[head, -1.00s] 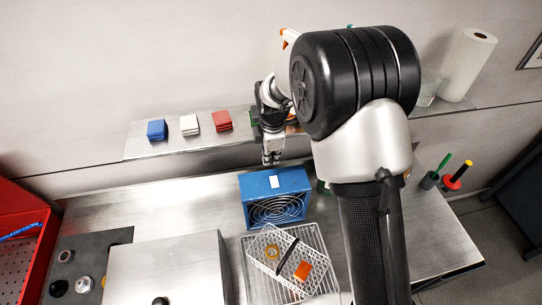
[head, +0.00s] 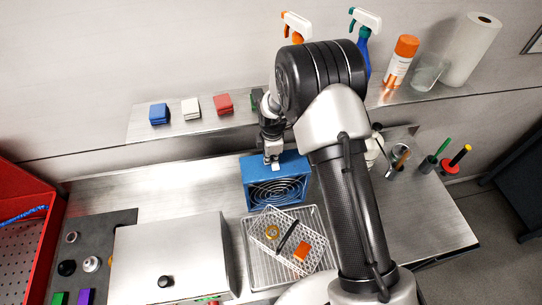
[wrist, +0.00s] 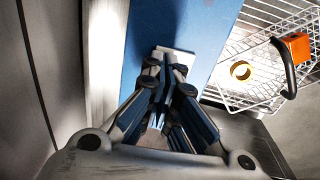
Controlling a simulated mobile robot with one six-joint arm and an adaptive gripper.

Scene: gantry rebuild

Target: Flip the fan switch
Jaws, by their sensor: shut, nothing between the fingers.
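The blue fan box (head: 262,190) stands on the metal bench with its round grille facing the front. It also shows in the wrist view (wrist: 200,22). A pale switch plate (wrist: 178,56) is on its top face, mostly hidden behind my fingers. My gripper (head: 272,163) is shut and empty, pointing down at the top of the fan box. In the wrist view my gripper (wrist: 162,92) has its fingertips over the switch plate. I cannot tell whether they touch it or which way the switch is set.
A metal box (head: 170,255) stands at left. The shelf (head: 180,132) behind holds folded cloths and bottles.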

